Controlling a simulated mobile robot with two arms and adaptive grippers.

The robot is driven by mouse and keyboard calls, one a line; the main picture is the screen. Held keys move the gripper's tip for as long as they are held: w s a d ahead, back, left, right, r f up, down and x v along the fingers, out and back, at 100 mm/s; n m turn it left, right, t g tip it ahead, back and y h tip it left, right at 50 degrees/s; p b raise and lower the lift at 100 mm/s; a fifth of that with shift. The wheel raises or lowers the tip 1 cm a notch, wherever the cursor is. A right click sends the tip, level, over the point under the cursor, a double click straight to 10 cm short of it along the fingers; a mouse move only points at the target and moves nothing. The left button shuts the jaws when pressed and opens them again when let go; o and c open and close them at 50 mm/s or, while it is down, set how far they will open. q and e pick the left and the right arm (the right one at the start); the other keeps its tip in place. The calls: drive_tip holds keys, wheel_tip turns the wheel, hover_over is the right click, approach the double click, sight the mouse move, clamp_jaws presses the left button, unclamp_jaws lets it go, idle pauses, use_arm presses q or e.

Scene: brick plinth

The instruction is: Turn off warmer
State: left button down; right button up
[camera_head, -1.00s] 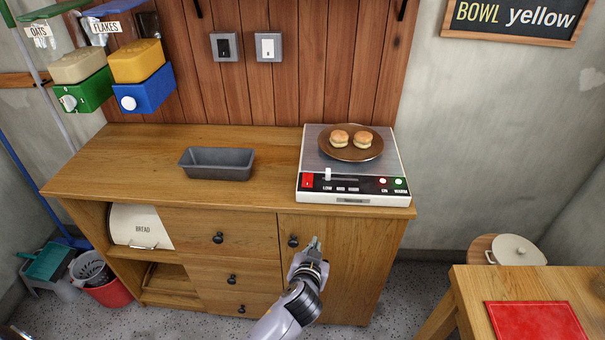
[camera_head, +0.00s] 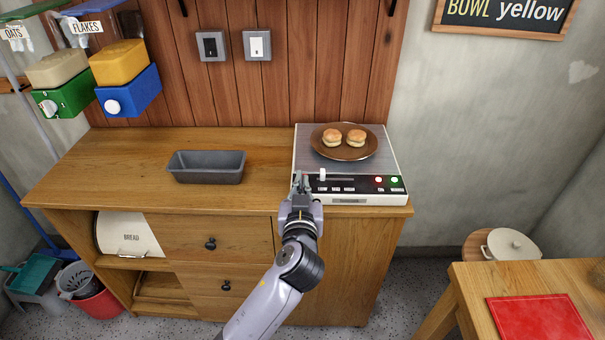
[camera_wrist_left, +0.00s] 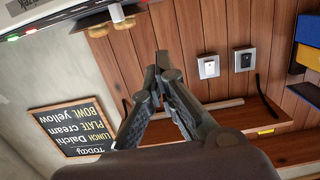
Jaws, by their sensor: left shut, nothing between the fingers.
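The warmer (camera_head: 394,150) is a grey and white plate unit with a black front panel, on the right end of the wooden cabinet top. Its panel has a white slider knob (camera_head: 322,174), a red light (camera_head: 378,180) and a green light (camera_head: 394,180). My left gripper (camera_head: 301,178) is shut and empty, at the panel's left end. It covers the red switch there; I cannot tell whether it touches it. In the left wrist view, the shut fingertips (camera_wrist_left: 157,66) show below the warmer's edge (camera_wrist_left: 70,16), in an upside-down picture. My right gripper is not in view.
A brown plate (camera_head: 324,149) with two buns (camera_head: 356,138) stands on the warmer. A grey loaf tin (camera_head: 206,174) stands to the left, with clear cabinet top (camera_head: 265,165) between. Two wall switches (camera_head: 257,45) are behind. A table with a red mat (camera_head: 540,318) is front right.

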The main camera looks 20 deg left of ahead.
use_arm(q)
drive_tip(key=p+x, duration=0.1)
drive_tip(key=x, duration=0.7)
drive_tip(key=shift+w+a+f+p, duration=0.1)
drive_tip(key=shift+w+a+p, duration=0.15)
drive_tip(key=shift+p, duration=0.15)
wheel_tip(320, 180, down, 3)
drive_tip(key=shift+d+r, duration=0.1)
drive_tip(key=shift+r, duration=0.05)
drive_tip(key=shift+w+f, duration=0.1)
drive_tip(key=shift+f, duration=0.5)
